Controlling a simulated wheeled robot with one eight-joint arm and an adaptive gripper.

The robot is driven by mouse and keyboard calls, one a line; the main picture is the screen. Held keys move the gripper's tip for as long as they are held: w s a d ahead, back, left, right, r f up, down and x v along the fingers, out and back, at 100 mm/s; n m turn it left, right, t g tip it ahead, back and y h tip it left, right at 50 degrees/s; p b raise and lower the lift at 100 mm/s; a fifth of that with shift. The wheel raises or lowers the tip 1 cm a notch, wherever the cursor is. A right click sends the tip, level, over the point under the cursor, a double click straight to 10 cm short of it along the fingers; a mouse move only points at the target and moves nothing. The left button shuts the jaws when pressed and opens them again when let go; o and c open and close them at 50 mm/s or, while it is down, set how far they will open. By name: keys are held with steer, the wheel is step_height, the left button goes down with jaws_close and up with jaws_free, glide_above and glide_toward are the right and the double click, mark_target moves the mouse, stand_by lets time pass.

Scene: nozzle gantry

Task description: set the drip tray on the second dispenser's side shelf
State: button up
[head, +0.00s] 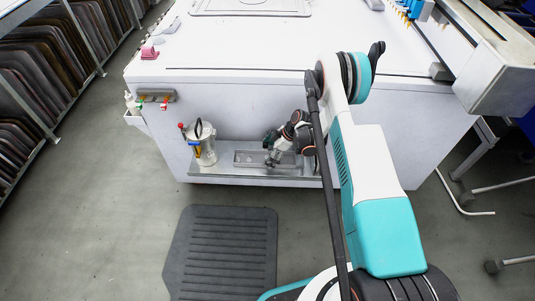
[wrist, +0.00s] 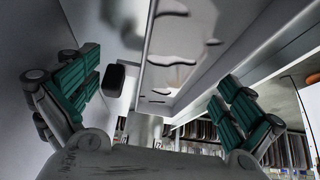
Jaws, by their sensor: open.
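A flat grey metal tray (head: 243,158), which looks like the drip tray, lies on a low metal shelf (head: 224,174) at the front of the white machine. My gripper (head: 271,149) is at the tray's right part, close to it; I cannot tell whether it touches. In the wrist view my gripper (wrist: 160,68) has its two teal fingers wide apart with nothing clamped between them. A long pale metal surface with drip-like marks (wrist: 172,75), probably the tray, runs between and beyond the fingers. My arm hides the shelf's right end. I cannot tell which dispenser is the second.
A metal canister (head: 204,148) with a black handle and red and blue fittings stands left of the tray. The white machine (head: 240,95) rises above the shelf. A dark ribbed mat (head: 225,250) lies on clear floor in front. A rack (head: 60,60) stands far left.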

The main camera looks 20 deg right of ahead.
steer(key=p+v, duration=0.3)
steer(key=v, duration=0.4)
steer(key=shift+r, duration=0.3)
steer(key=s+a+r+m+t+h, duration=0.1)
steer(key=s+r+m+h, duration=0.15)
steer(key=r, duration=1.35)
steer(key=s+a+r+m+t+h, duration=0.1)
steer(key=s+r+m, duration=0.25)
steer(key=r, duration=1.35)
steer(key=s+r+m+t+h, duration=0.1)
steer(key=s+r+m, duration=0.3)
steer(key=s, duration=0.9)
steer(key=s+a+r+m+t+h, duration=0.1)
steer(key=s+r+m, duration=0.3)
steer(key=s+r, duration=0.4)
steer(key=s+t, duration=0.1)
steer(key=s, duration=0.4)
steer(key=shift+s+a+r+h, duration=0.15)
steer(key=shift+s+a+h, duration=0.15)
steer(key=shift+h, duration=0.05)
